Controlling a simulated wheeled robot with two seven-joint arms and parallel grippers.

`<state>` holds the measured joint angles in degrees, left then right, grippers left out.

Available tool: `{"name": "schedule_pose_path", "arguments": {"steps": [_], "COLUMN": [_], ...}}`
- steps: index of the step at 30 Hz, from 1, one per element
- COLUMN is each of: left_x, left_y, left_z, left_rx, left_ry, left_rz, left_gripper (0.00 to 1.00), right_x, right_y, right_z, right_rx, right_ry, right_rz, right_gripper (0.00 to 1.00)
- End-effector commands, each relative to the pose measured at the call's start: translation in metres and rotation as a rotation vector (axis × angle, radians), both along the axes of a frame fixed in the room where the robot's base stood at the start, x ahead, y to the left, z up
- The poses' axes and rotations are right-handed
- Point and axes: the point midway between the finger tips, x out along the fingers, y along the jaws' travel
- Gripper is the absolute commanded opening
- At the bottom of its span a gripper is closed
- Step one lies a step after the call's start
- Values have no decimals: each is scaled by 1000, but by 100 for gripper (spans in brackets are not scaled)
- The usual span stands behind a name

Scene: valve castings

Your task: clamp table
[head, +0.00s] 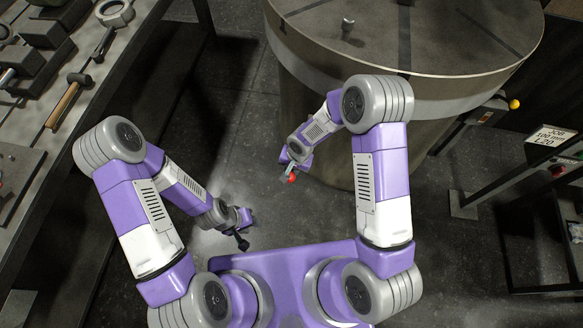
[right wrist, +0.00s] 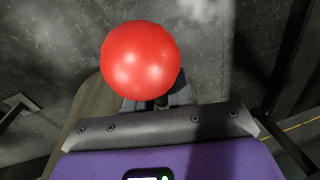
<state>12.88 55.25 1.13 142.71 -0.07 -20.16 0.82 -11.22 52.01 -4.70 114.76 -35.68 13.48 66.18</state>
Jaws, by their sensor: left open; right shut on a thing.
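The large round table (head: 455,40) stands at the top of the head view on a thick drum-like base. A red ball knob (head: 291,179) is low beside this base, and it fills the upper middle of the right wrist view (right wrist: 140,58). My right gripper (head: 296,170) is at the red knob and shut on it or its stem; the ball hides most of the fingers in the right wrist view (right wrist: 152,103). My left gripper (head: 242,238) is open, with dark fingers, over the floor away from the table.
A small knob (head: 347,24) stands on the tabletop. A lever with a yellow ball (head: 514,104) sticks out at the table's right side. A job sign (head: 552,135) and dark frame are on the right. A workbench with a hammer (head: 68,100) runs along the left. Floor between is clear.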

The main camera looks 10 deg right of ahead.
Motion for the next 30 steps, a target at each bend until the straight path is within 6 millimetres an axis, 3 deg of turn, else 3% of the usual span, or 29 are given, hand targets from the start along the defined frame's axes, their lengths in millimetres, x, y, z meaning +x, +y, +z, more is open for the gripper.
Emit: {"name": "schedule_pose_path", "arguments": {"steps": [8,14,22,30], "left_x": [0,0,0,0], "left_y": [0,0,0,0], "left_z": [2,19,52,57], "left_rx": [0,0,0,0], "left_ry": [0,0,0,0], "left_rz": [0,0,0,0], "left_gripper": [42,42,42,42], "right_x": [1,4,15,32], "right_y": [0,-1,-5,-10], "right_z": [2,10,29,45], "right_rx": [3,19,68,127], "right_ry": [5,50,193,375], "right_rz": [-2,-6,-6,-3], "right_gripper": [0,0,0,0]}}
